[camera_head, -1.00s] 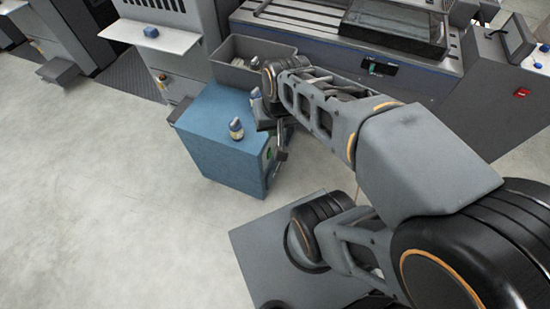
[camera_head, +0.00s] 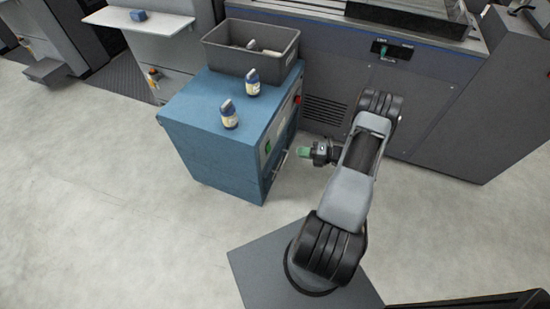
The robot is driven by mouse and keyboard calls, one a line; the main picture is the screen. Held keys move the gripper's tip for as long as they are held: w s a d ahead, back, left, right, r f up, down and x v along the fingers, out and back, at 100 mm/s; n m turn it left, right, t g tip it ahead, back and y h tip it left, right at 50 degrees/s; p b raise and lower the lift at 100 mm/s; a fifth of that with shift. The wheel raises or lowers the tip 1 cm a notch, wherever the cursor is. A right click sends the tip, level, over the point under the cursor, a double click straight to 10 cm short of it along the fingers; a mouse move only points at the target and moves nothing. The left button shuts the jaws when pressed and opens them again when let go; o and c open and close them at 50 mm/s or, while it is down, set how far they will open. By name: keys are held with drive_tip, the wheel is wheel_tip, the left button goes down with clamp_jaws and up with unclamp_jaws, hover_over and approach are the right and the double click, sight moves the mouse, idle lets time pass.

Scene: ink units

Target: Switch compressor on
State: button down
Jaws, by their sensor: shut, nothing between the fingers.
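A blue cabinet (camera_head: 213,148), likely the compressor, stands left of my arm. Its right-hand side faces my gripper and carries a small green switch (camera_head: 268,147), a red knob (camera_head: 297,100) and a pale bar handle (camera_head: 280,166). The switch's position is too small to read. My gripper (camera_head: 303,152) has a green tip, points left toward that side and is shut and empty. It appears a short way off the panel, with no contact visible.
A large grey machine (camera_head: 420,95) with a small green control (camera_head: 382,49) stands behind. Floor (camera_head: 120,220) is clear at the left and front.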

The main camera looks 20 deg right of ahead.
sight(269, 148)
drive_tip(key=f+m, duration=0.1)
drive_tip(key=d+f+m+t, duration=0.1)
drive_tip(key=f, duration=0.1)
drive_tip(key=s+d+f+m+t+h, duration=0.1)
drive_tip(key=shift+f+m+b, duration=0.3)
drive_tip(key=shift+b, duration=0.05)
drive_tip(key=shift+w, duration=0.1)
drive_tip(key=b+x, duration=0.2)
drive_tip(key=x, duration=1.2)
